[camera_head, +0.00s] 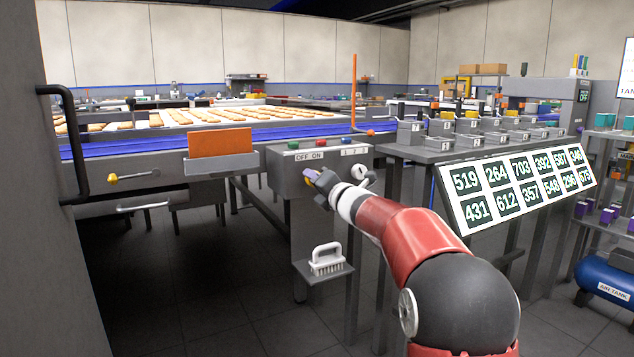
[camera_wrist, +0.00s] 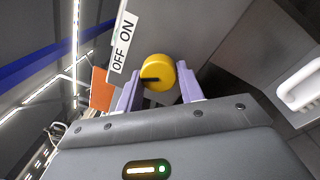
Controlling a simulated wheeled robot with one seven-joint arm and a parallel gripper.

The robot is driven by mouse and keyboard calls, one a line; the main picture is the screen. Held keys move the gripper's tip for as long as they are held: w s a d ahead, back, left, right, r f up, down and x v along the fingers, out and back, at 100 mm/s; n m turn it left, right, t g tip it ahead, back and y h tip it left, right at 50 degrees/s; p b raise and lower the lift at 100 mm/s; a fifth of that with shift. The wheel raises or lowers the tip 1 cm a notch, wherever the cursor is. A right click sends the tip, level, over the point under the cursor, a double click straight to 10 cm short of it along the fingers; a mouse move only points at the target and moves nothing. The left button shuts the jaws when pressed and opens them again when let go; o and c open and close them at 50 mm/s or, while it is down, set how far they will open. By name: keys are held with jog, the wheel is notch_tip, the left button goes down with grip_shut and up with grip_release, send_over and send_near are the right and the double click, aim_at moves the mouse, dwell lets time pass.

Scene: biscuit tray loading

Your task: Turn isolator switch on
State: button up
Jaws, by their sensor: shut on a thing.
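The isolator switch is a round yellow knob (camera_wrist: 158,70) with a black mark on its face. In the wrist view the mark points left, nearer the OFF word than the ON word of the white label (camera_wrist: 122,42). My gripper (camera_wrist: 160,85) has its two lilac fingers on either side of the knob, shut on it. In the head view my gripper (camera_head: 312,177) is at the front of the grey control box (camera_head: 290,183), below its OFF ON label (camera_head: 310,156). The knob is mostly hidden there by my fingers.
A white brush (camera_head: 327,259) sits on a small shelf below the box. An orange card (camera_head: 220,142) stands in a holder to the left. A sloped number board (camera_head: 517,188) is right of my arm. A black handle (camera_head: 70,140) is at far left.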

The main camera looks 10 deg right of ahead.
jog(key=m+p, duration=0.1)
jog(key=m, duration=0.5)
jog(key=shift+h, duration=0.3)
dwell(0.4)
jog(key=o, duration=1)
jog(key=shift+b+v, duration=0.35)
jog(key=shift+v, duration=3.6)
jog(key=shift+a+f+m, duration=0.1)
jog(key=shift+m, duration=0.2)
